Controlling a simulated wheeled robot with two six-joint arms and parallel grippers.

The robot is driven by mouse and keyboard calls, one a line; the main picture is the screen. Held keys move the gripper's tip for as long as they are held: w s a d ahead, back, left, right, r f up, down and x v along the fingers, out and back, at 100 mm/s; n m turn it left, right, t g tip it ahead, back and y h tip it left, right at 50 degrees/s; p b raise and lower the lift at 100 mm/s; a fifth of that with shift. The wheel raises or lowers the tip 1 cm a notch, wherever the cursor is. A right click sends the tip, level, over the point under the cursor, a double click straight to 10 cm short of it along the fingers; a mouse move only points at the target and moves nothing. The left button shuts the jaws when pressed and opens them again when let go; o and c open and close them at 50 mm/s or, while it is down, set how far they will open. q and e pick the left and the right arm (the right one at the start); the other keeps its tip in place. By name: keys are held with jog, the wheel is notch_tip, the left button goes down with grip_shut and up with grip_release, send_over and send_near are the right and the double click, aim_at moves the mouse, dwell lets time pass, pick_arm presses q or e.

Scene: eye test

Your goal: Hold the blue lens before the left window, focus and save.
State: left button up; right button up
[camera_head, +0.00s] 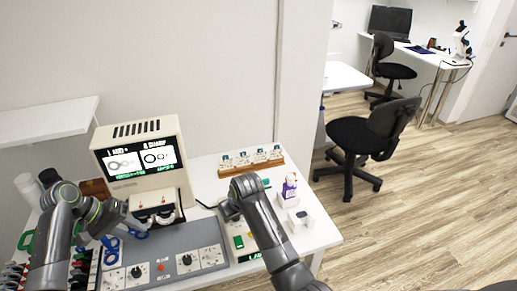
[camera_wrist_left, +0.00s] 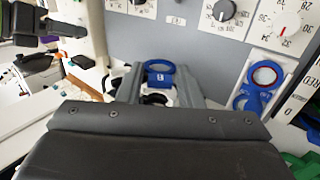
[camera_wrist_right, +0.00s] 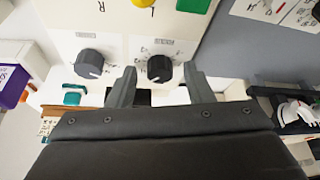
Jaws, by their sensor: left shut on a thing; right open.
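A beige machine (camera_head: 168,128) stands on the white table, its lit screen (camera_head: 140,160) showing ring figures in two panels. Its viewer housing (camera_head: 153,199) juts out below; the left window is not clearly visible. My left gripper (camera_head: 124,229) is just left of and below this housing, shut on a blue lens (camera_wrist_left: 160,66) by its handle. The lens also shows in the head view (camera_head: 138,234); its alignment with the window cannot be told. My right gripper (camera_wrist_right: 160,84) is open and empty, its fingers either side of a dark knob (camera_wrist_right: 160,68), contact unclear.
A box with a green button (camera_head: 238,242) is under my right arm.

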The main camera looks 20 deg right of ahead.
jog(key=n, duration=0.2)
jog(key=n+y, duration=0.1)
jog(key=n, duration=0.1)
jog(key=shift+w+d+g, duration=0.1)
jog(key=shift+d+g, duration=0.1)
jog(key=shift+g, duration=0.1)
jog(key=v, duration=1.2)
jog(key=w+d+m+t+h, duration=0.1)
jog(key=w+d+m, duration=0.2)
jog(key=d, duration=0.9)
jog(key=w+d+r+m+t+h, duration=0.1)
jog(key=w+d, duration=0.5)
jog(key=d, duration=0.7)
jog(key=shift+m+t+h, duration=0.5)
jog(key=shift+m+t, duration=0.3)
jog(key=shift+m, duration=0.5)
jog(key=shift+w, duration=0.1)
jog(key=s+a+f+n+g+y, duration=0.1)
jog(key=s+a+n+g+y, duration=0.3)
jog(key=a, duration=0.8)
jog(key=s+a+n, duration=0.3)
jog(key=s+a, duration=0.2)
jog(key=a, duration=0.8)
jog(key=shift+t, duration=0.3)
jog(key=x, duration=1.2)
jog(key=shift+s+d+f, duration=0.15)
jog(key=shift+d, duration=0.2)
jog(key=shift+c, duration=0.2)
